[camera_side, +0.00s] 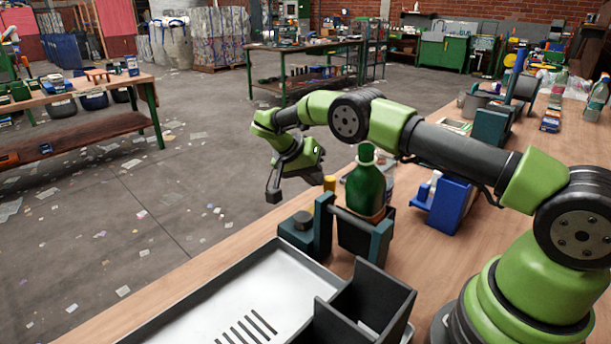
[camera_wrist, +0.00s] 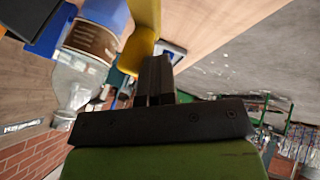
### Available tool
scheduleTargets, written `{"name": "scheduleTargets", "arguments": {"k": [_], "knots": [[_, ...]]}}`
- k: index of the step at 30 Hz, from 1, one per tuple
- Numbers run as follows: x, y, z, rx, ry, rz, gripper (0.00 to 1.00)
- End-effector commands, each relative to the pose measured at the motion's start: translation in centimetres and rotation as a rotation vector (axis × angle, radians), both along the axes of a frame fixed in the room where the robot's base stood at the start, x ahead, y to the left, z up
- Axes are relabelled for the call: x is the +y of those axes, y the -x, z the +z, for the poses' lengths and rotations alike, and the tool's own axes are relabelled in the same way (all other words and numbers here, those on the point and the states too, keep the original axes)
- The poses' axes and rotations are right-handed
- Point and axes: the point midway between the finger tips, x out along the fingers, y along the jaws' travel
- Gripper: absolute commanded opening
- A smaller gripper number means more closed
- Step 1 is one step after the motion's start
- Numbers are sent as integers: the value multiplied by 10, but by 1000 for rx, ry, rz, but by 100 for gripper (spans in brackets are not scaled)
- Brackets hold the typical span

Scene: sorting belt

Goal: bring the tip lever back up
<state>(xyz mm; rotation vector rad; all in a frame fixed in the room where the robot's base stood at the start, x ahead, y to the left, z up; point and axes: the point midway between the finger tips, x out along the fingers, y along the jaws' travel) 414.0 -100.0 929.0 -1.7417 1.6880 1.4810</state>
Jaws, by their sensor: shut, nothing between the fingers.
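A yellow piece that looks like the tip lever's grip (camera_side: 329,184) shows behind the teal posts of a small stand, left of a green bottle (camera_side: 364,184). In the wrist view a large yellow bent part (camera_wrist: 143,42) lies right beside my fingers; I cannot tell whether it touches them. My gripper (camera_side: 274,192) hangs left of the stand, over the bench's far edge, with its fingers pointing down. In the wrist view its dark fingers (camera_wrist: 156,66) are together with nothing between them. The lever's lower part and pivot are hidden.
The green bottle stands in a dark holder (camera_side: 362,237) between teal posts. A metal tray (camera_side: 225,290) with black bins (camera_side: 372,295) lies in front. A blue holder (camera_side: 445,203) stands to the right. A clear bottle with a brown label (camera_wrist: 90,42) shows in the wrist view.

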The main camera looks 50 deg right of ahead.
Motion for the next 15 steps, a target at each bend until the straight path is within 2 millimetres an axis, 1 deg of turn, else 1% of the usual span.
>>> {"name": "scheduleTargets", "arguments": {"k": [6, 15], "knots": [[-4, 8, 0, 1, 0, -92, 0], [-5, 12, 0, 1, 0, -133, 0]]}}
